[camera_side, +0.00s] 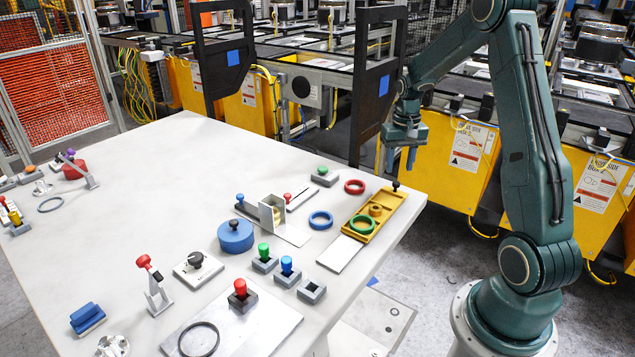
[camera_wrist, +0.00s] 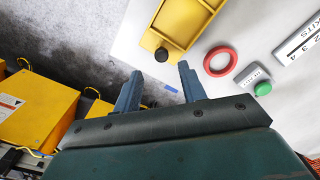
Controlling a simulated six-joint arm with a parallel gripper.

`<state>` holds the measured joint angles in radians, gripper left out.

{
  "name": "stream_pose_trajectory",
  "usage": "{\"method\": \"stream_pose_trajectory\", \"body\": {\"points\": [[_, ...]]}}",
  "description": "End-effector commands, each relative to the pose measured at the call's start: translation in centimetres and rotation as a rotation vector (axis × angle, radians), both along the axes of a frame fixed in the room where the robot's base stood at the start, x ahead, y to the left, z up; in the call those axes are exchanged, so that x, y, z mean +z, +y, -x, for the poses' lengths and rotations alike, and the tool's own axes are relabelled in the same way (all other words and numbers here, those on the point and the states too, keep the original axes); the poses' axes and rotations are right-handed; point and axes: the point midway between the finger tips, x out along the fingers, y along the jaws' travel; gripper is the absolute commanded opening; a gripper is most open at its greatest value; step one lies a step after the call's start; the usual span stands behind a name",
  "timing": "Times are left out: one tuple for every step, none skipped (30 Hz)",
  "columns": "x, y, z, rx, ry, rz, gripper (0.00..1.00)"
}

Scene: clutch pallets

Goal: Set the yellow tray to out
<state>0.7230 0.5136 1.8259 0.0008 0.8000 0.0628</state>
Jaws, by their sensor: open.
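The yellow tray (camera_side: 386,204) lies on a white base strip (camera_side: 339,254) near the right edge of the table in the side view. A black knob (camera_side: 396,185) stands at its far end. A green ring (camera_side: 352,228) and a small brownish ring (camera_side: 375,210) sit in the tray. In the wrist view the tray (camera_wrist: 158,32) shows only in part at the top, with its black knob (camera_wrist: 161,54) at the near end. My gripper (camera_side: 401,166) is open and empty, above and beyond the knob end. In the wrist view its fingertips (camera_wrist: 160,72) point toward the knob, apart from it.
A red ring (camera_side: 354,187) and a blue ring (camera_side: 320,220) lie left of the tray. A grey box with a green button (camera_side: 323,171) stands farther left. A dark post (camera_side: 372,100) rises behind the table, close to my gripper. Several knobs and blocks stand farther left.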

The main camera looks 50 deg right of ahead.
Motion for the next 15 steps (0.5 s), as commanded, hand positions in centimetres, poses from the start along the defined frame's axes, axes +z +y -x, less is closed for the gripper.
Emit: {"method": "stream_pose_trajectory", "body": {"points": [[1.0, -0.1, 0.0, 0.000, -0.004, 0.004, 0.41], [1.5, -0.1, 0.0, -0.001, -0.003, 0.003, 0.41], [2.3, -0.1, 0.0, -0.001, -0.004, 0.004, 0.41], [2.8, -0.1, 0.0, -0.001, -0.004, 0.004, 0.41], [3.3, -0.1, -0.1, -0.001, -0.004, 0.004, 0.41], [4.0, -0.1, 0.0, -0.001, -0.004, 0.004, 0.41], [4.5, -0.1, 0.0, -0.001, -0.004, 0.004, 0.41], [5.0, -0.1, 0.0, -0.001, -0.003, 0.004, 0.41], [5.6, -0.1, 0.0, -0.002, -0.004, 0.005, 0.41], [6.1, -0.1, 0.0, -0.002, -0.003, 0.004, 0.41], [6.5, -0.1, 0.0, -0.002, -0.004, 0.005, 0.41], [7.0, -0.1, 0.0, -0.002, -0.002, 0.004, 0.41], [7.3, -0.1, 0.0, -0.002, -0.002, 0.004, 0.41], [7.7, -0.1, 0.0, -0.002, -0.003, 0.004, 0.41], [8.0, -0.1, 0.0, -0.002, -0.002, 0.004, 0.41]]}}
